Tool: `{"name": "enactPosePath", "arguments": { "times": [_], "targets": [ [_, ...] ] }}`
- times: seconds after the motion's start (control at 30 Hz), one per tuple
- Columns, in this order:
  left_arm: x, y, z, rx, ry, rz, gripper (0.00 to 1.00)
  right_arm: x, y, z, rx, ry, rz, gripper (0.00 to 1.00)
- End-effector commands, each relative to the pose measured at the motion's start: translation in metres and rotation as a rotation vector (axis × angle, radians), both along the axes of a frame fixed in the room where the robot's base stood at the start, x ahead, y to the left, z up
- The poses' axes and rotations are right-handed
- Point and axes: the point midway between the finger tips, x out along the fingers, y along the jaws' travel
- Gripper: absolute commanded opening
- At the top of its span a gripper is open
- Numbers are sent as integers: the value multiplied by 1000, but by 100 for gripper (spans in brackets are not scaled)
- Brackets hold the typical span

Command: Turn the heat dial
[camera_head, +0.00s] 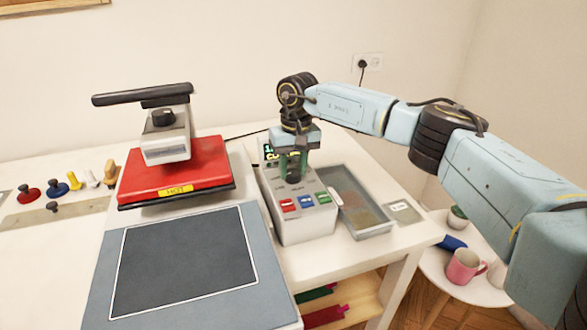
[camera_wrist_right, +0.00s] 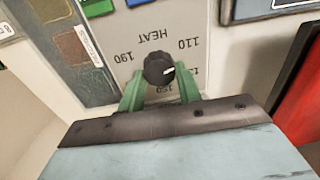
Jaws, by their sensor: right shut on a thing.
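The heat dial (camera_wrist_right: 159,69) is a small black knob with a light mark, on a grey panel lettered HEAT with numbers around it, in the right wrist view. It belongs to the grey control box (camera_head: 305,222) on the table in the head view, where my gripper hides it. My right gripper (camera_wrist_right: 160,84) reaches down from above with its green fingers shut on the dial, one on each side. It also shows in the head view (camera_head: 292,178). My left gripper is not in view.
Left of the box stands a heat press with a red plate (camera_head: 175,172) marked HOT and a dark lower pad (camera_head: 185,262). A grey tray (camera_head: 356,205) lies right of the box. Coloured buttons (camera_head: 306,201) sit on the box front. A side table holds a pink mug (camera_head: 463,268).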

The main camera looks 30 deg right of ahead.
Motion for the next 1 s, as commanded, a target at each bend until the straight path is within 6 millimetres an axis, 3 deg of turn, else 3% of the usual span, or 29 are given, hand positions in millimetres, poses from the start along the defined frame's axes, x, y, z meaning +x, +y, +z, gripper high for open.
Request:
{"name": "enactPosePath", "arguments": {
  "times": [0.4, 1.0],
  "targets": [
    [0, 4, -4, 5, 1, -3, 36, 2, 1, 2, 1, -4, 247, 11],
    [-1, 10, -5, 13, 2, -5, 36, 2, 2, 2, 1, -4, 307, 11]
  ]
}}
